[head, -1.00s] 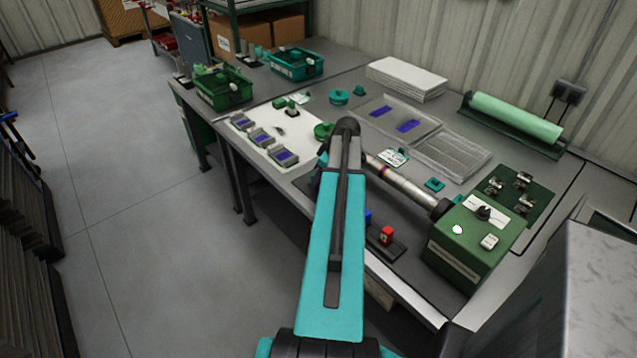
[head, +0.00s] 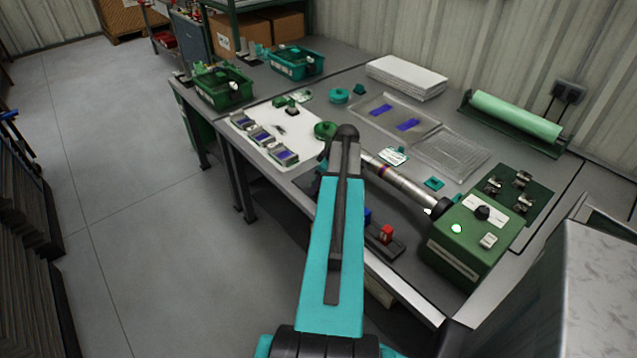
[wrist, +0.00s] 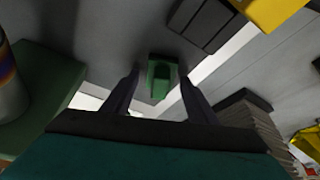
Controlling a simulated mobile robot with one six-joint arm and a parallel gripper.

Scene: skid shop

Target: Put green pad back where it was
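A small green block-like piece with a raised grip (wrist: 161,77), which I take for the green pad, shows in the wrist view between and beyond my fingertips. My gripper (wrist: 160,82) is open, with a finger on each side and a visible gap to the piece. I cannot tell how far below the fingertips it lies. In the head view my teal arm hides the gripper and this piece. A similar flat teal-green pad with a knob (head: 434,183) lies on the bench right of the metal roller.
A metal roller (head: 402,184) runs to a green control box (head: 472,238) at the right. A dark rail with a red block (head: 387,233) lies near the bench's front edge.

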